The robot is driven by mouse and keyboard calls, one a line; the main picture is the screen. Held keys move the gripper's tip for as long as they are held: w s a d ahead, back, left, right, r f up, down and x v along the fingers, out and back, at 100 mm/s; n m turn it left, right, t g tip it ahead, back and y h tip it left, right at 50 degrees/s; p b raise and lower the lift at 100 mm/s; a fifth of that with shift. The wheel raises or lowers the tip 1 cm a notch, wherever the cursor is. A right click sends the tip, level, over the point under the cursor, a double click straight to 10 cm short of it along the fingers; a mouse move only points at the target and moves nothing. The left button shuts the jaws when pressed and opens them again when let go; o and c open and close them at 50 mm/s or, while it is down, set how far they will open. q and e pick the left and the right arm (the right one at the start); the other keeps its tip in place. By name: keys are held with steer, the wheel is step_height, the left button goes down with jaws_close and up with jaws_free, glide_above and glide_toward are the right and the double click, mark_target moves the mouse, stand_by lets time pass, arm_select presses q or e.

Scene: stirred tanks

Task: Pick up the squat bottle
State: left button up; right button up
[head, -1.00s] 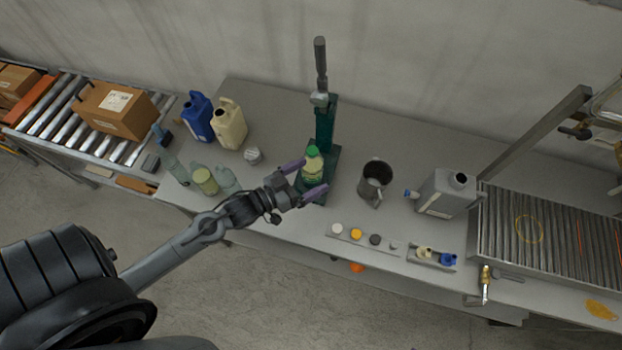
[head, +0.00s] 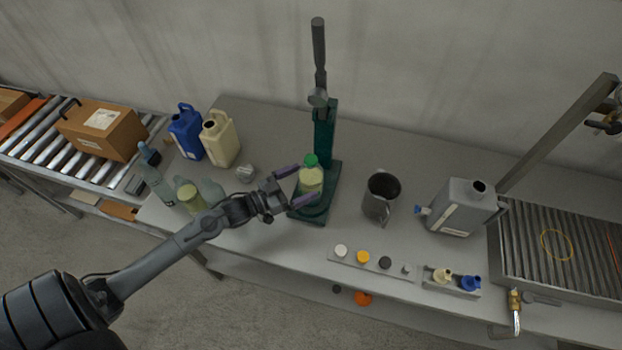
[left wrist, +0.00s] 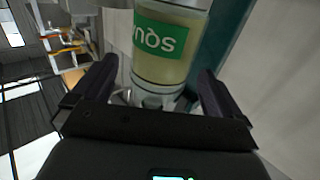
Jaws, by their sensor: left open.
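A squat bottle with a green cap and pale yellow contents (head: 311,179) stands upright on the base of a dark green press (head: 326,135). In the left wrist view the bottle (left wrist: 168,62) is cut off at the top and shows a green label with white letters. My left gripper (head: 305,183) is open, with its two purple-grey fingers on either side of the bottle. In the left wrist view the open left gripper (left wrist: 156,80) has the bottle between and beyond its fingers, with gaps showing. My right gripper is not in view.
Several clear bottles (head: 189,197) stand under my left arm, near blue (head: 186,134) and cream (head: 220,140) jugs. A metal jug (head: 381,196), a grey canister (head: 462,207) and a row of caps (head: 363,257) are to the right. Bare table lies between press and metal jug.

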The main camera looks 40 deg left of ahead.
mark_target(318, 165)
arm_select(q)
steer(key=shift+x, duration=2.8)
steer(key=shift+r, duration=0.15)
steer(key=c, duration=1.3)
steer(key=shift+r, duration=0.15)
steer(key=shift+r+p, duration=0.3)
steer(key=shift+r, duration=0.3)
step_height(318, 165, up, 3)
steer(key=shift+f, duration=0.2)
steer(key=d+r, duration=0.2)
steer(key=d, duration=0.2)
steer(key=d+r, duration=0.2)
steer(key=d, duration=0.1)
steer(key=d+r, duration=0.3)
steer(key=d, duration=0.1)
steer(key=shift+d, duration=0.3)
